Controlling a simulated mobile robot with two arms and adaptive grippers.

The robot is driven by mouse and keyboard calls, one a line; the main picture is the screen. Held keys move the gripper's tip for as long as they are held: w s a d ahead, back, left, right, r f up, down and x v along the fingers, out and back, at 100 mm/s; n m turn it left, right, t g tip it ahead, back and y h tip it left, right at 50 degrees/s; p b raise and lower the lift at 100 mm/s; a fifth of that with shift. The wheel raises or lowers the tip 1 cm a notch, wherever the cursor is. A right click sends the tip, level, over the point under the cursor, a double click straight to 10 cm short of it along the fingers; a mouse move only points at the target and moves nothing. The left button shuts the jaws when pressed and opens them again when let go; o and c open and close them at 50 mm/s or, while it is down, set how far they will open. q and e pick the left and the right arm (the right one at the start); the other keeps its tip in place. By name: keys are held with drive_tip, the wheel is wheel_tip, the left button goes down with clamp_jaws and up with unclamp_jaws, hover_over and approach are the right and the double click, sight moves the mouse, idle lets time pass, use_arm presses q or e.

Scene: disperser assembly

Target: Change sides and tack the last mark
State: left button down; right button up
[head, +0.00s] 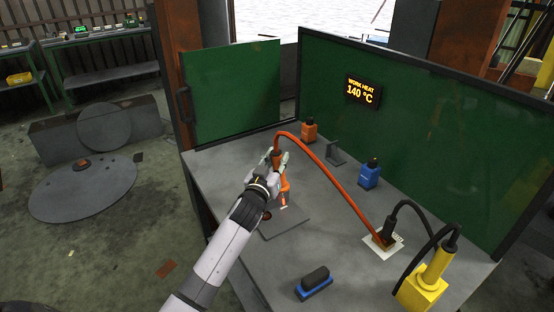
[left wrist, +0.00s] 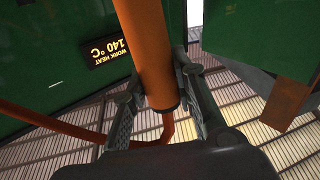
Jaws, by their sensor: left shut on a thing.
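My left gripper (head: 279,168) is shut on an orange torch (head: 285,188) above the worktable. The torch points down, with its pale tip (head: 284,206) over a flat grey plate (head: 287,222); I cannot tell whether it touches. In the left wrist view the torch body (left wrist: 148,50) stands between the two fingers. An orange hose (head: 332,175) arches from the torch to a small block on a white sheet (head: 372,248). My left arm hides part of the plate, and no marks can be made out. My right gripper is not in view.
An orange bottle (head: 309,131), a grey angle bracket (head: 335,153) and a blue bottle (head: 369,173) stand at the back. A blue-based brush (head: 314,283) lies in front, with a yellow cabled device (head: 423,283) at right. Green screens (head: 420,150) enclose the back; a display (head: 363,92) reads 140 °C.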

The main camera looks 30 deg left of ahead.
use_arm(q)
drive_tip(key=shift+f+b, duration=0.5)
drive_tip(key=shift+f, duration=0.1)
idle(0.7)
drive_tip(key=shift+f, duration=0.1)
idle(1.1)
wheel_tip(320, 180, up, 9)
drive_tip(key=p, duration=0.9)
drive_tip(key=shift+r, duration=0.2)
drive_tip(key=shift+f, duration=0.1)
